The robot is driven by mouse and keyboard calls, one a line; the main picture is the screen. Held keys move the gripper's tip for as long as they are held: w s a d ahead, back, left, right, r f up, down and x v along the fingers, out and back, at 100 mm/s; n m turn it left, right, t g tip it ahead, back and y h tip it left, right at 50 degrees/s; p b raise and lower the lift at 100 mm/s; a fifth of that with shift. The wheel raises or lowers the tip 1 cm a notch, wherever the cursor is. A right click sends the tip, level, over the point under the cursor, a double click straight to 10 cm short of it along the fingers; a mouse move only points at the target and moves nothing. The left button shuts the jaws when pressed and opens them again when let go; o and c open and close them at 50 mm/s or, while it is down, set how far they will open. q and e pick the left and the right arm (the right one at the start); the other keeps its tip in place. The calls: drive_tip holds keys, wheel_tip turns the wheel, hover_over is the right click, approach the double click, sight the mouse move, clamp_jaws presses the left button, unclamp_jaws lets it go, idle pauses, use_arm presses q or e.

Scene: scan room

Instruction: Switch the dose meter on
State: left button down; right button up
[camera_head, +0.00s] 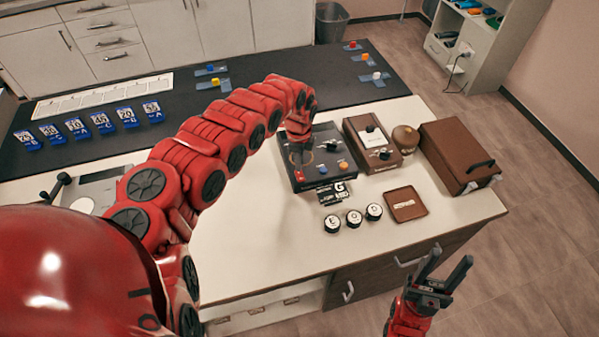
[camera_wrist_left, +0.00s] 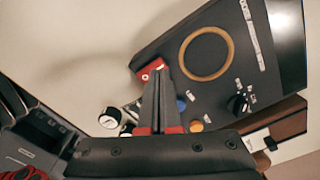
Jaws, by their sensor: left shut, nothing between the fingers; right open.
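A dark box-shaped device (camera_head: 330,143) with a sloping panel stands on the white counter; I take it to be the dose meter. In the left wrist view its panel (camera_wrist_left: 217,85) shows an orange ring, a black knob (camera_wrist_left: 238,103), a blue button (camera_wrist_left: 181,105), an orange button (camera_wrist_left: 196,126) and a red switch (camera_wrist_left: 144,72) at a corner. My left gripper (camera_wrist_left: 159,72) is shut and empty, its tips at or just above the red switch; contact cannot be told. Its fingers are mostly hidden in the head view. My right gripper (camera_head: 449,260) is open and empty before the counter's front edge.
A brown device with a knob (camera_head: 372,143), a round brown pot (camera_head: 405,138) and a brown case (camera_head: 455,157) stand to the right. Three round lettered pieces (camera_head: 353,217) and a brown tray (camera_head: 405,204) lie in front. The front middle counter is clear.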

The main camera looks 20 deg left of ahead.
use_arm(q)
wheel_tip(320, 180, up, 2)
drive_tip(key=shift+r+p, duration=0.1)
drive_tip(key=shift+p, duration=0.45)
drive_tip(key=shift+r+p, duration=1.15)
drive_tip(key=shift+r, duration=0.35)
drive_tip(key=shift+f, duration=0.1)
drive_tip(key=shift+s, duration=0.1)
